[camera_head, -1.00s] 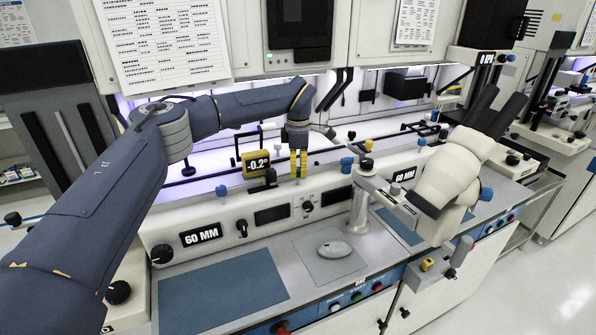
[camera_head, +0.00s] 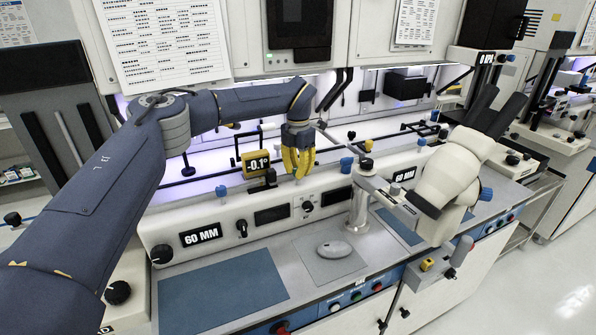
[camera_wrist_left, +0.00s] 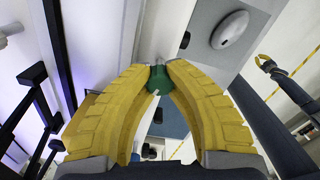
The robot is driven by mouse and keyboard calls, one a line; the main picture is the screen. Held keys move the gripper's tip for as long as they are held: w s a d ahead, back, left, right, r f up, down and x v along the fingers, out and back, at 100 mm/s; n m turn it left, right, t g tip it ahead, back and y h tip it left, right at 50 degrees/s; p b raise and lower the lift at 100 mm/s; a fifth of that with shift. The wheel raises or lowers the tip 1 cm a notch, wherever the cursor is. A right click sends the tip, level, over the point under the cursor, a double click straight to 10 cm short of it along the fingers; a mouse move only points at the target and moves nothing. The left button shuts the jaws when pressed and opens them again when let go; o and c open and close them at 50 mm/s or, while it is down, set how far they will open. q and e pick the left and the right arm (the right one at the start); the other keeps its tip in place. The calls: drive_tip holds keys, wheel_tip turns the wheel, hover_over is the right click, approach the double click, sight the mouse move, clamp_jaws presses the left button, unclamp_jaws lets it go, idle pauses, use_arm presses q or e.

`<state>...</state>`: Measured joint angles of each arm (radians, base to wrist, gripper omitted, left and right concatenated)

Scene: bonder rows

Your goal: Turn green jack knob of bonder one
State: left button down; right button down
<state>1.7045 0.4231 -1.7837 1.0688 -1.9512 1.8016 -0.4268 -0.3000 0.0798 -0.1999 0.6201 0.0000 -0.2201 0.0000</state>
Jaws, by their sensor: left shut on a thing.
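The green jack knob (camera_wrist_left: 157,80) shows between my left gripper's yellow fingertips in the left wrist view. My left gripper (camera_head: 298,177) points down behind the front panel of the nearest bonder, and its fingers (camera_wrist_left: 158,70) are shut on the knob. The fingers hide most of the knob in the head view. A yellow display (camera_head: 256,164) just left of the gripper reads -0.1°. My right gripper (camera_wrist_left: 264,62) shows small at the right of the left wrist view; its jaw opening is too small to judge.
A blue knob (camera_head: 346,165) stands right of the left gripper. A beige microscope (camera_head: 450,185) stands on the right. A white mouse (camera_head: 335,248) lies on the bench by a blue mat (camera_head: 220,290). Black rods (camera_head: 190,170) run behind the gripper.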

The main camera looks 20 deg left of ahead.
use_arm(q)
drive_tip(key=n, duration=0.7)
drive_tip(key=shift+f, duration=0.1)
idle(0.5)
drive_tip(key=c, duration=1.1)
unclamp_jaws()
drive_tip(key=shift+c, duration=0.2)
wheel_tip(320, 180, up, 12)
